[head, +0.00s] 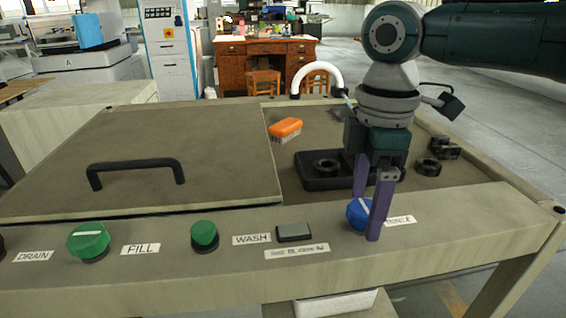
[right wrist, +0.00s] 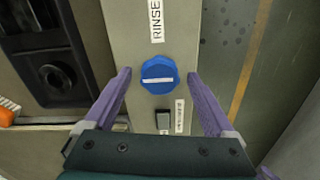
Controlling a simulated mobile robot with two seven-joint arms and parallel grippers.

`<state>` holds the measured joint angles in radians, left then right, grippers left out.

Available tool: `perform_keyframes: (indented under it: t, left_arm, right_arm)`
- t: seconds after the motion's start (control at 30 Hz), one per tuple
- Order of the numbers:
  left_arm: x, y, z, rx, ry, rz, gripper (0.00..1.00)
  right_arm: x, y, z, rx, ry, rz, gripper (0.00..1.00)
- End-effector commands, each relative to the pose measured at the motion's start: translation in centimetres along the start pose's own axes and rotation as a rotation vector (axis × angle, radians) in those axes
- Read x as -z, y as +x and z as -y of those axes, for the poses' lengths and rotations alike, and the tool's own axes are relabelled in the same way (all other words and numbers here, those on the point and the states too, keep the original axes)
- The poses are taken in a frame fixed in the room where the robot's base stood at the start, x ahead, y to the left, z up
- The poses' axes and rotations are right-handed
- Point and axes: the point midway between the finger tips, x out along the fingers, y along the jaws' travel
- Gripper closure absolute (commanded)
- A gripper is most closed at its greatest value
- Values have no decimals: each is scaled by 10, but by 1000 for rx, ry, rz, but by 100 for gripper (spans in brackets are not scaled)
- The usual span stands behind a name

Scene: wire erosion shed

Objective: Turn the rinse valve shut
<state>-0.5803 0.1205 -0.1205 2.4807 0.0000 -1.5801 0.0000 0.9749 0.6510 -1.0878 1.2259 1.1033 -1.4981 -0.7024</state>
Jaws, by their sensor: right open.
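The rinse valve is a blue faceted knob (head: 357,215) on the front panel, beside a white label that the gripper partly covers. The right wrist view shows the knob (right wrist: 158,72) whole, with a white line running across the picture and the RINSE label (right wrist: 156,20) near it. My right gripper (head: 368,215) points down over the knob, its purple fingers open. In the right wrist view the knob lies between the fingertips (right wrist: 158,76), with a gap on each side. My left gripper is not in view.
The panel also has a green FILL knob (head: 88,238), a round green button (head: 204,233) and a grey switch (head: 295,232). Behind are a lid with a black handle (head: 135,165), an orange brush (head: 285,128), a black tray (head: 310,180) and a white curved spout (head: 318,66).

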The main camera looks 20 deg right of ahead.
Motion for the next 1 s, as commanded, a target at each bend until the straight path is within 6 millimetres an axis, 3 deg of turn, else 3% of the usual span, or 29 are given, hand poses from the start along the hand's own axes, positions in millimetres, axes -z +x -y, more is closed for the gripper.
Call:
perform_keyframes:
  t: [0.1,0.83,1.0]
  left_arm:
    - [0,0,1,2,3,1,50]
    - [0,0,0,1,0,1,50]
    - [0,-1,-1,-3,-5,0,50]
  right_arm:
    - [0,0,0,0,0,0,12]
    - [0,-1,0,1,0,0,94]
    - [0,-1,0,2,5,0,96]
